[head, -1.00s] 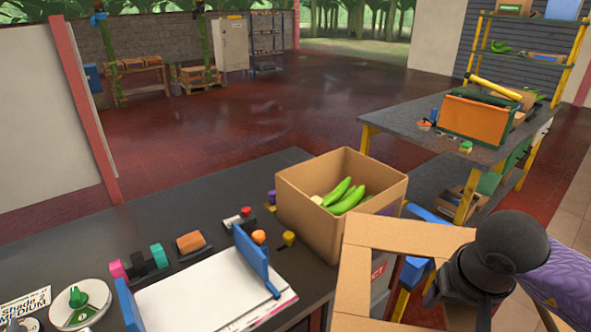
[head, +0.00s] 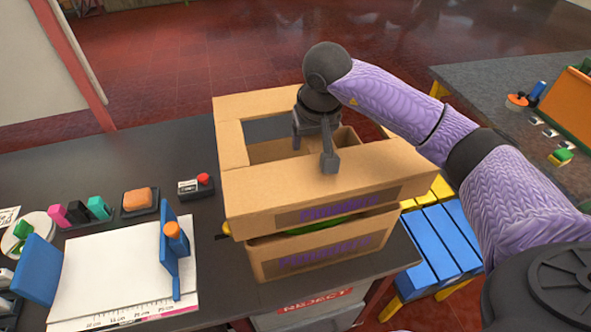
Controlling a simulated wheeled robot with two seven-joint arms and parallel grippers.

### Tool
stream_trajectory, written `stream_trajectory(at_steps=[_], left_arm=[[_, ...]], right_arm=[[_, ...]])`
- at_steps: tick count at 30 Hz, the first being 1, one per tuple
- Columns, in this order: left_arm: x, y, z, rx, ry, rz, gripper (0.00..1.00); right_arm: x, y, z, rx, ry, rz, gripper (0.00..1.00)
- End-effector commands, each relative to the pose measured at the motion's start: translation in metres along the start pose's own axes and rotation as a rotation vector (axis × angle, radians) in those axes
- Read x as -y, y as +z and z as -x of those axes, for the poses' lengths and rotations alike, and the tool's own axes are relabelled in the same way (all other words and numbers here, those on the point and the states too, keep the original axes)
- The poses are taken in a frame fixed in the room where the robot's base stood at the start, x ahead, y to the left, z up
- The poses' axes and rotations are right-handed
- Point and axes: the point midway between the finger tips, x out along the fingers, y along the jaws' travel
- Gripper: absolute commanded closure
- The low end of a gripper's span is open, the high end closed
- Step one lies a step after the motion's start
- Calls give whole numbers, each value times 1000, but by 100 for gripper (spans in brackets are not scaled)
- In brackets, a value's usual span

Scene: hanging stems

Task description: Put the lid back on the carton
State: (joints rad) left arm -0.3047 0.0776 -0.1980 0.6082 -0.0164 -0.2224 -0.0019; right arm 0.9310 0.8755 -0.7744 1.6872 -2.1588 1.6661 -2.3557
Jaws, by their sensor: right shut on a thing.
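The open carton (head: 325,259) is a brown cardboard box on the dark table, with a strip of green bananas (head: 320,226) showing in the gap above its front wall. The lid (head: 240,190) is a cardboard sleeve with a large opening in its top. It is above the carton, slightly tilted and offset to the left, with a gap at the front. I cannot tell whether it touches the carton's back rim. My right gripper (head: 322,150) is shut on the lid's top near the opening. The fingertips are partly hidden. My left gripper is not in view.
A white board with blue end plates (head: 120,268) lies left of the carton. Stamps (head: 78,212), an orange block (head: 138,199) and a red-buttoned device (head: 196,186) stand behind it. A blue slatted stand (head: 435,250) is at the right, and a reject bin (head: 315,300) is below the table edge.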

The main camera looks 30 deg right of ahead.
Motion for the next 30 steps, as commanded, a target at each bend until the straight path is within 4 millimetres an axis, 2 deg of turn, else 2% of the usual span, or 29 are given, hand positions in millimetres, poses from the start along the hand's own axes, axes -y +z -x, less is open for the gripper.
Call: stream_trajectory(at_steps=[6,11,15,22,30], left_arm=[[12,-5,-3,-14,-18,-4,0],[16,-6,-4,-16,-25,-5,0],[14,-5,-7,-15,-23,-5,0],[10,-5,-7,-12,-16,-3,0],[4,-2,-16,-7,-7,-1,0]], right_arm=[[-1,13,-45,5,1,-3,100],[-1,19,-68,3,1,-2,100],[0,26,-93,4,0,-2,100],[0,26,-96,-1,0,-1,100],[-1,28,-104,0,1,-1,100]])
